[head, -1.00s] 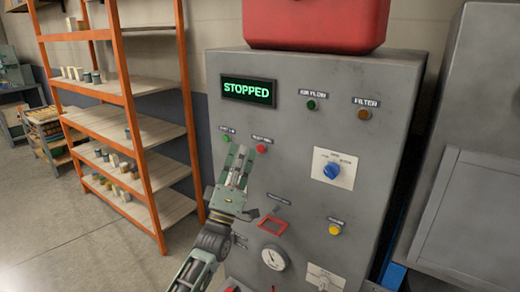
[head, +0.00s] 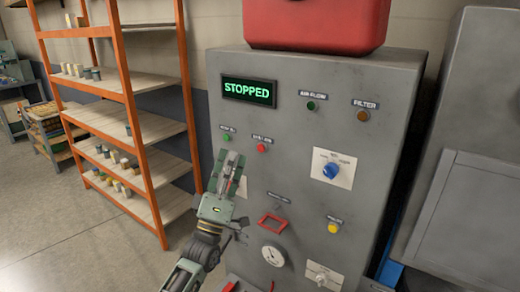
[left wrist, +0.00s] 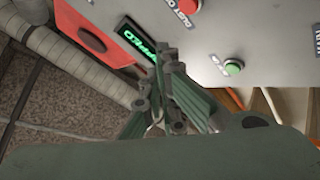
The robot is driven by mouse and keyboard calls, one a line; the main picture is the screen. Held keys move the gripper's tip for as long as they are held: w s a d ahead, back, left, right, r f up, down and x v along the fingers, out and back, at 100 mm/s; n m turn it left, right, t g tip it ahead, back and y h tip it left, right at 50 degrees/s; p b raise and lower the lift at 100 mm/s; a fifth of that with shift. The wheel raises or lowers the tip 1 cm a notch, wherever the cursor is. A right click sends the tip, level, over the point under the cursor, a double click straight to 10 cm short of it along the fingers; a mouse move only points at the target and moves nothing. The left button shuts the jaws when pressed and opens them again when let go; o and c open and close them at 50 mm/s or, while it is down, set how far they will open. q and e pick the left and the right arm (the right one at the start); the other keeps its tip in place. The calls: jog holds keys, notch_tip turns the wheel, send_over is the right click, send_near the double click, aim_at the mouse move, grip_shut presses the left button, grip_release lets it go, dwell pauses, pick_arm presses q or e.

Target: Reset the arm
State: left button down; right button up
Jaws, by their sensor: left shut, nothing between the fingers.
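The display (head: 248,91) reads STOPPED in green. My right gripper is not in view.
A red case (head: 315,25) sits on the cabinet. The panel also has a blue knob (head: 331,170), a yellow button (head: 333,227), a red-framed switch (head: 272,222) and a gauge (head: 273,255). An orange shelf rack (head: 135,120) stands to the left, with open floor (head: 70,235) before it.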

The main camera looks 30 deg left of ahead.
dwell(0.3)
pick_arm(q)
jog(key=s+d+f+m+g+h, duration=0.2)
jog(key=d+f+m+g, duration=0.4)
jog(key=f, duration=0.5)
jog(key=s+d+f+m+g+h, duration=0.25)
jog(key=d+f+g, duration=0.25)
jog(key=d+f, duration=0.5)
jog(key=s+d+f+m+g, duration=0.15)
jog(key=s+f+g, duration=0.25)
jog(key=s, duration=0.5)
jog(key=s+d+f+m+g+y, duration=0.1)
jog(key=s+f+m+g, duration=0.3)
jog(key=s, duration=0.5)
jog(key=s+d+f+m+g, duration=0.15)
jog(key=s+f+g, duration=0.3)
jog(key=s, duration=0.45)
notch_tip(320, 180, down, 28)
jog(key=s+g+b, duration=0.1)
jog(key=b, duration=0.1)
jog(key=s+a+f, duration=0.2)
jog(key=s+f, duration=0.7)
jog(key=s+a+f+g+b, duration=0.1)
jog(key=s+f, duration=0.7)
jog(key=f, duration=0.1)
jog(key=shift+s+a+f+m, duration=0.25)
jog(key=shift+s+a+m, duration=0.1)
jog(key=shift+s+a, duration=0.05)
